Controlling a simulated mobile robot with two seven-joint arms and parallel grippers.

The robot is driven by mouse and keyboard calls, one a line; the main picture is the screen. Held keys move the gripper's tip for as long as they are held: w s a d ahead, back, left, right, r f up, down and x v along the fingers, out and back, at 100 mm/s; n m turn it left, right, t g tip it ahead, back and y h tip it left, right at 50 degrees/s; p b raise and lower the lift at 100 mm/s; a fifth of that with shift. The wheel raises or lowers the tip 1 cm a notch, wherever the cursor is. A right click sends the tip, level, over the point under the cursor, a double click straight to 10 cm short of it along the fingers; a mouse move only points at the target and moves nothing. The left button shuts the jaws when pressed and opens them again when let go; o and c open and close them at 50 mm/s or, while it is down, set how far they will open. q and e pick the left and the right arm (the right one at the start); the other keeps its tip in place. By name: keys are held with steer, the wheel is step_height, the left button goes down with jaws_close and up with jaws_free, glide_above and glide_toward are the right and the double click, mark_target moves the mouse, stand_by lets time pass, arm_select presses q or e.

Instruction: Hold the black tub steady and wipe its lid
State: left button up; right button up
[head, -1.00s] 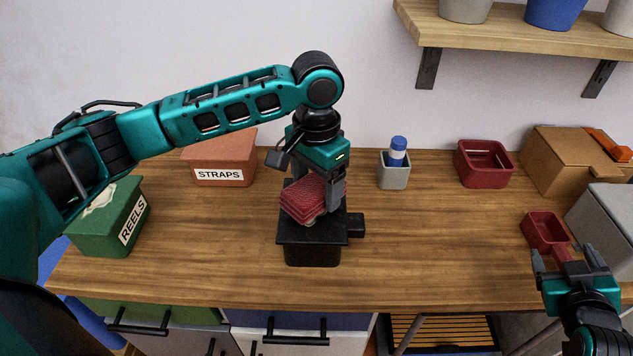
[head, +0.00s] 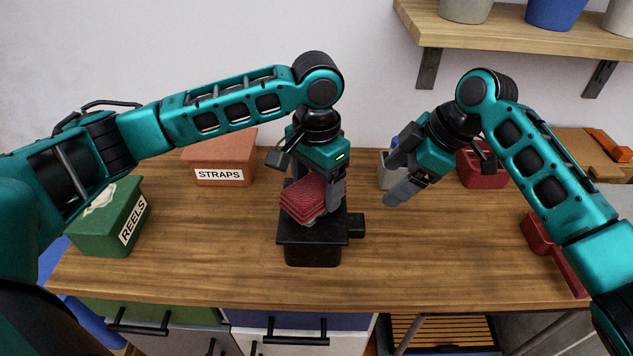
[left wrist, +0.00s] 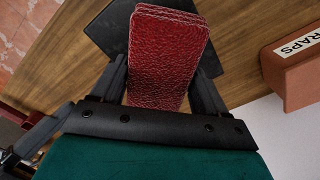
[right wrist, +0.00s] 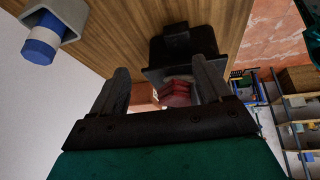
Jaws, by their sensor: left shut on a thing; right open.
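The black tub (head: 312,256) stands on the wooden table in the middle of the head view, with a small block sticking out at its right side. It also shows in the left wrist view (left wrist: 108,36) and the right wrist view (right wrist: 178,48). My left gripper (head: 316,200) is shut on a folded red cloth (head: 303,200), right over the tub's lid. The cloth (left wrist: 168,60) hides part of the lid; whether it touches the lid I cannot tell. My right gripper (head: 389,184) is open and empty, above the table right of the tub, its fingers towards the tub and apart from it.
A grey holder (head: 386,178) with a blue-and-white bottle (right wrist: 42,42) stands behind my right gripper, next to a red bin (head: 480,172). The STRAPS box (head: 225,150) and green REELS box (head: 110,225) stand at the left.

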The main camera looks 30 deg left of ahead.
mark_target(361, 221)
steer(key=shift+n+g+h, duration=0.6)
steer(key=shift+n, duration=0.1)
steer(key=shift+s+x, duration=0.25)
steer(key=shift+x, duration=1.4)
steer(key=shift+s+x, duration=0.2)
steer(key=shift+x, duration=1.5)
steer(key=shift+s+x, duration=0.25)
steer(key=shift+x, duration=1.4)
steer(key=shift+d+r, duration=0.1)
steer(key=shift+c, duration=0.3)
jaws_close()
steer(key=shift+o, duration=0.3)
jaws_free()
steer(key=shift+r, duration=0.1)
steer(key=shift+v, duration=0.8)
